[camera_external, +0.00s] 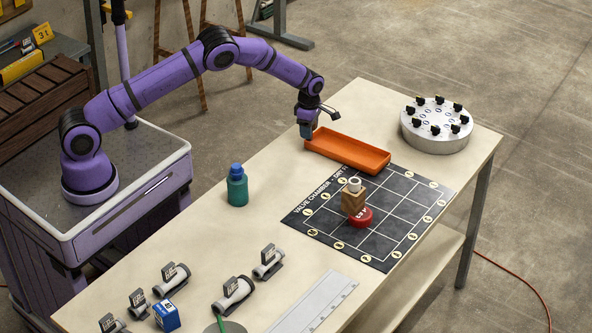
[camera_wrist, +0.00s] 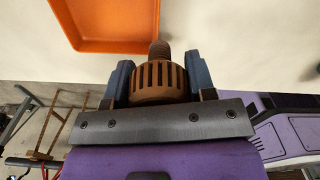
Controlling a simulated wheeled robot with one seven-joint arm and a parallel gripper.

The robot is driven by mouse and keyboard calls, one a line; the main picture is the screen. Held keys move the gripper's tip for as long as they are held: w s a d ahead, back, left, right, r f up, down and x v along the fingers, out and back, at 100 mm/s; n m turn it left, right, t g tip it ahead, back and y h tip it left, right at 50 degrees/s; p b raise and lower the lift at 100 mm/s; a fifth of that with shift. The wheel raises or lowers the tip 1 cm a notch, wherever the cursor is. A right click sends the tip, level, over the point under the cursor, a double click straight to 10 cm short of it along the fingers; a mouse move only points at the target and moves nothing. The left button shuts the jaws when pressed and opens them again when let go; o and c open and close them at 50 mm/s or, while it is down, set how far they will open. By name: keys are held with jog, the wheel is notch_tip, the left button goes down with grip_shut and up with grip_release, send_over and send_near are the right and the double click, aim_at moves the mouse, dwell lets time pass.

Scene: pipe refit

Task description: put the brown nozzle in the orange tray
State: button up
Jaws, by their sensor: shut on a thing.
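The brown nozzle (camera_wrist: 158,82) shows in the wrist view, with a slotted round body and a narrower threaded end. My gripper (camera_wrist: 158,85) is shut on it, one blue finger on each side. In the external view my gripper (camera_external: 307,131) is at the left end of the orange tray (camera_external: 347,152), and the nozzle cannot be made out there. In the wrist view the tray (camera_wrist: 110,46) lies beyond the nozzle, to the upper left. The part of the tray that shows is empty. I cannot tell the nozzle's exact height above the table.
A round grey base with black knobs (camera_external: 437,126) stands right of the tray. A black grid mat (camera_external: 400,212) holds a wooden block (camera_external: 353,199) and a red round part (camera_external: 361,217). A teal bottle (camera_external: 237,187) stands left. Several grey pipe fittings (camera_external: 232,294) lie at the front.

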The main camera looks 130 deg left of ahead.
jog(key=shift+w+a+f, duration=0.15)
jog(key=shift+w+a, duration=0.5)
jog(key=shift+a, duration=0.1)
jog(key=shift+w+a+f, duration=0.1)
jog(key=shift+w+a, duration=0.55)
jog(key=shift+a, duration=0.1)
notch_tip(320, 180, down, 3)
jog(key=shift+f, duration=0.2)
jog(key=shift+d+f, duration=0.1)
jog(key=shift+f, duration=0.3)
